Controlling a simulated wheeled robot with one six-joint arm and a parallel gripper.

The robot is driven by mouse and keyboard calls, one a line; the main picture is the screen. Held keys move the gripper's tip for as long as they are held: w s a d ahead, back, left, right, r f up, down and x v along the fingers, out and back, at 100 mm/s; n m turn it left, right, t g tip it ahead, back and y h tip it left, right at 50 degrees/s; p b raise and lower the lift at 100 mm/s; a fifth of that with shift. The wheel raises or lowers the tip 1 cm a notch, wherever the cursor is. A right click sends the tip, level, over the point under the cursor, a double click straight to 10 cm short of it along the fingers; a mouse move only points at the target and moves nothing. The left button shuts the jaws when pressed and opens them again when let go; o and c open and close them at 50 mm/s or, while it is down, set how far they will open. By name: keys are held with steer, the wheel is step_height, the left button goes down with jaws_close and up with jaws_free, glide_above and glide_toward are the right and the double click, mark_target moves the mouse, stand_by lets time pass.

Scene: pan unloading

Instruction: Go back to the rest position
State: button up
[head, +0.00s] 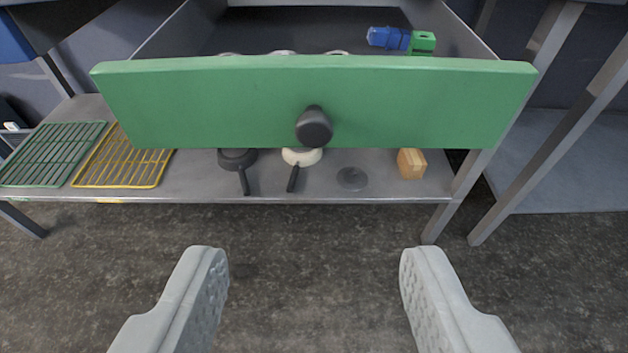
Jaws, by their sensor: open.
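My gripper (314,285) shows at the bottom of the head view, its two grey fingers wide apart with nothing between them. Only the dark floor is behind the gap. A drawer with a green front (210,105) and a dark round knob (314,127) is pulled open ahead of me, and the fingers are apart from it. On the shelf below are a dark pan (237,160) and a cream pan (302,156) with a dark handle. The green front partly hides both pans.
A blue object (388,38) and a green one (422,43) lie inside the drawer. The shelf (400,188) also bears a green rack (50,153), a yellow rack (120,165), a dark disc (352,179) and a wooden block (411,163). Metal legs stand right. The floor (310,240) is clear.

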steer(key=s+r+t, duration=0.3)
steer(key=s+r, duration=1.7)
steer(key=r, duration=0.2)
steer(key=shift+s+r+t, duration=0.2)
steer(key=shift+t, duration=0.2)
